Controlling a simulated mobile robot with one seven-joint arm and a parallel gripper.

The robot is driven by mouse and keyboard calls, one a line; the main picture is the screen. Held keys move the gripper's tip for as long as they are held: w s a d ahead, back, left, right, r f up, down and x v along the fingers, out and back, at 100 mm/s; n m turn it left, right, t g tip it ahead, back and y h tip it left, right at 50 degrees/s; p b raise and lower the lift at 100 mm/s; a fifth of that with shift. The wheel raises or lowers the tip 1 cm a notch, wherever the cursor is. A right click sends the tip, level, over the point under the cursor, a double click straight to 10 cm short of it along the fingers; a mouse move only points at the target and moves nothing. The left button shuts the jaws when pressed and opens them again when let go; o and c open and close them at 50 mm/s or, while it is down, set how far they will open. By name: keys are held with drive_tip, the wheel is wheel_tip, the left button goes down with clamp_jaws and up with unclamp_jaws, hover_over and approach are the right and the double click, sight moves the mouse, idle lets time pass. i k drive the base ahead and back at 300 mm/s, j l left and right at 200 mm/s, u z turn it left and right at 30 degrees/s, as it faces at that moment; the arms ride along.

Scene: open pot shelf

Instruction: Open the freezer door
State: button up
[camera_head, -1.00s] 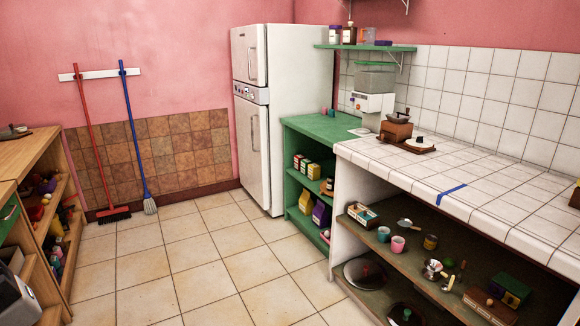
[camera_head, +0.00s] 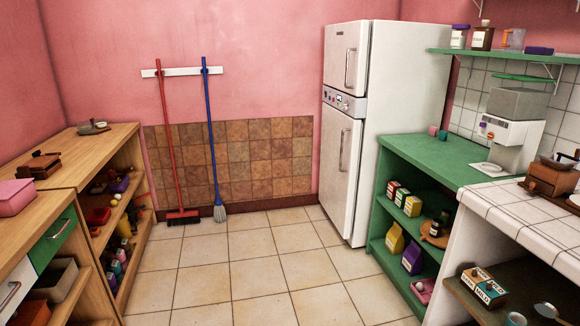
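A white two-door fridge-freezer (camera_head: 392,130) stands against the back wall, right of centre. Its short upper door (camera_head: 346,58) and its tall lower door (camera_head: 340,168) are both shut. The upper door has a vertical handle (camera_head: 350,68), and the lower door has one too (camera_head: 342,150). A control panel (camera_head: 343,101) lies between the doors. The frames do not label which door is the freezer's. My gripper is not in view.
Tiled floor (camera_head: 235,265) is clear up to the fridge. Wooden shelves (camera_head: 125,140) line the left. A green shelf unit (camera_head: 430,155) and a white-tiled counter (camera_head: 520,215) line the right.

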sight(347, 45)
drive_tip(key=i+u, duration=0.25)
drive_tip(key=i, duration=1)
drive_tip(key=i+j+z, duration=0.15)
drive_tip(key=i+z, duration=0.3)
drive_tip(key=i, duration=0.75)
drive_tip(key=i+l, duration=0.1)
drive_tip(key=i, duration=1.35)
drive_tip(key=l+z, duration=0.05)
drive_tip(key=l, duration=0.05)
